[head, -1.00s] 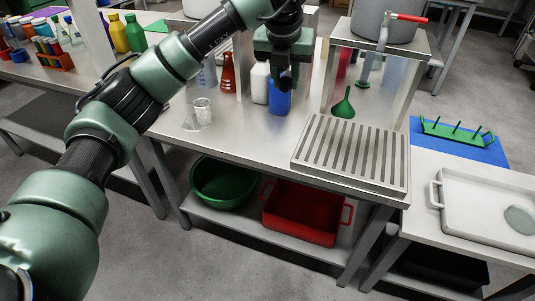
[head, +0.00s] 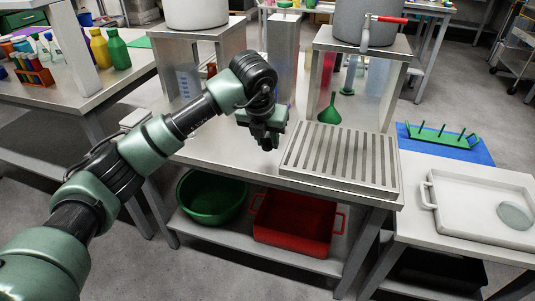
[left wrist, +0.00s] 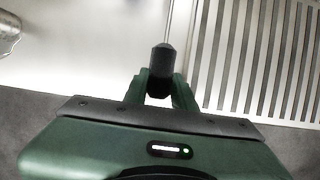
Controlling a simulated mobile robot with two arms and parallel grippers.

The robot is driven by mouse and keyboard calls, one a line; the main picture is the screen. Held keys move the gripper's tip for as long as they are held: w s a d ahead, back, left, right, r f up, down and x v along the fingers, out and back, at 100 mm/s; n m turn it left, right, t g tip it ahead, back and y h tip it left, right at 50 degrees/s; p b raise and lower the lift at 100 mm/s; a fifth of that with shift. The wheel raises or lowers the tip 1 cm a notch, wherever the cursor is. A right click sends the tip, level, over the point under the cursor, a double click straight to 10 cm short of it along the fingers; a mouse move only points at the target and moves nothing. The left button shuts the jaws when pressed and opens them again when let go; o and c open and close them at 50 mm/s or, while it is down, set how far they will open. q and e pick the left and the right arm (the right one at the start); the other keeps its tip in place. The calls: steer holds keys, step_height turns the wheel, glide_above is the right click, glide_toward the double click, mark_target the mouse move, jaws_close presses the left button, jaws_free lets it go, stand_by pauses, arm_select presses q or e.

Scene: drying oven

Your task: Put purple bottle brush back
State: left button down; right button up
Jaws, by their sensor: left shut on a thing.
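My left gripper (head: 268,142) is low over the front of the middle steel table (head: 225,160), left of the slatted drain board. In the left wrist view, its fingers (left wrist: 160,88) are shut on the black handle end of a thin metal rod, which I take for the purple bottle brush (left wrist: 163,58). The rod runs up out of that picture, so its bristles are not seen there. In the head view the arm and gripper hide most of the brush. My right gripper is not in view.
The slatted drain board (head: 340,158) is close on the right, with a green funnel (head: 329,108) behind it. A green peg rack (head: 440,135) stands on a blue mat at right, behind a white tray (head: 485,209). A metal cup (left wrist: 8,32) is left of the gripper.

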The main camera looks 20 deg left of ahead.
mark_target(267, 150)
arm_select(q)
step_height(267, 150, down, 4)
steer(key=shift+f+b, duration=0.25)
steer(key=shift+b, duration=0.05)
steer(key=shift+r, duration=0.1)
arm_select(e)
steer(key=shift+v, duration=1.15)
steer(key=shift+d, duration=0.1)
arm_select(q)
steer(key=c, duration=1.1)
jaws_free()
steer(key=shift+c, duration=0.2)
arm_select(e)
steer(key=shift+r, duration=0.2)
arm_select(q)
steer(key=shift+s+r, duration=0.1)
steer(key=shift+r, duration=0.1)
steer(key=p+v, duration=0.1)
steer(key=v, duration=1)
steer(key=shift+s+r, duration=0.2)
steer(key=shift+r, duration=0.05)
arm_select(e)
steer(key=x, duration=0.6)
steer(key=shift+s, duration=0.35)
